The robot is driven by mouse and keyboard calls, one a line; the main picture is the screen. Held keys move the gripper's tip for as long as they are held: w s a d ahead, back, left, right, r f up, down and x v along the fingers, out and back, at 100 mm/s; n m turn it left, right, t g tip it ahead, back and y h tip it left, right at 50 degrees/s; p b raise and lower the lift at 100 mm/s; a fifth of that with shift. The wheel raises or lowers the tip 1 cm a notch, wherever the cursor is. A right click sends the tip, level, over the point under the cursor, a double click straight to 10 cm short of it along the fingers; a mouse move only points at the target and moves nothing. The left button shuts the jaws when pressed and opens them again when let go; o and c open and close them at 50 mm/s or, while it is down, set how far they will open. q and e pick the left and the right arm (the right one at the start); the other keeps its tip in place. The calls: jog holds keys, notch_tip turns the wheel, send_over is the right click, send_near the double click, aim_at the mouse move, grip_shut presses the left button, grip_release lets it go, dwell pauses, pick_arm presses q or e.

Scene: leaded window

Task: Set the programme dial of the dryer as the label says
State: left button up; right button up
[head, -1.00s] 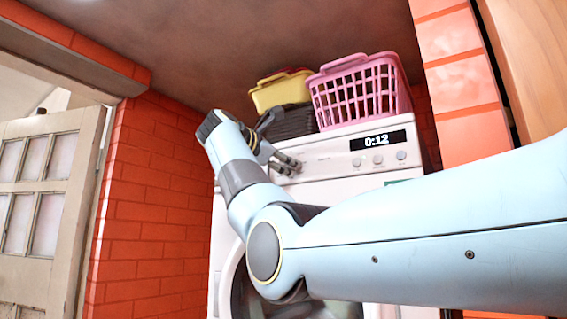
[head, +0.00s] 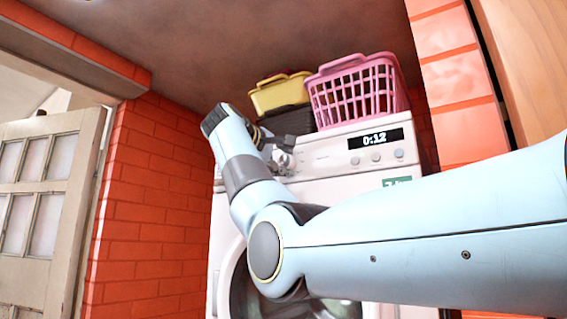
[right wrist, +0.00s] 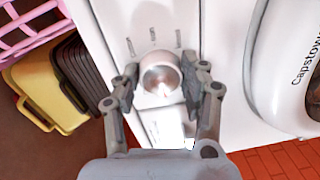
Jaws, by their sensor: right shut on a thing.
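The white dryer (head: 330,165) stands against the back wall. Its programme dial (right wrist: 160,77) is a round, pale knob in the right wrist view, with small dark marks on the panel beyond it. My right gripper (right wrist: 160,83) is shut on the dial, one finger on each side. A green label (head: 397,182) with white print is on the dryer's front; the print is too small to read fully. My left gripper is not in view.
The dryer's display (head: 376,139) reads 0:12, above several small round buttons. A pink basket (head: 358,92), a yellow basket (head: 280,95) and a dark basket (head: 288,121) stand on top. Brick walls (head: 150,200) flank the dryer. The round door (head: 232,285) is below.

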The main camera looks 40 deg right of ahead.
jog(key=m, duration=0.3)
jog(key=shift+f+b, duration=0.3)
jog(key=shift+m+t+b, duration=0.3)
jog(key=shift+m, duration=1.1)
jog(key=o, duration=1.2)
jog(key=shift+w+r, duration=0.1)
jog(key=shift+r, duration=0.05)
jog(key=v, duration=1.2)
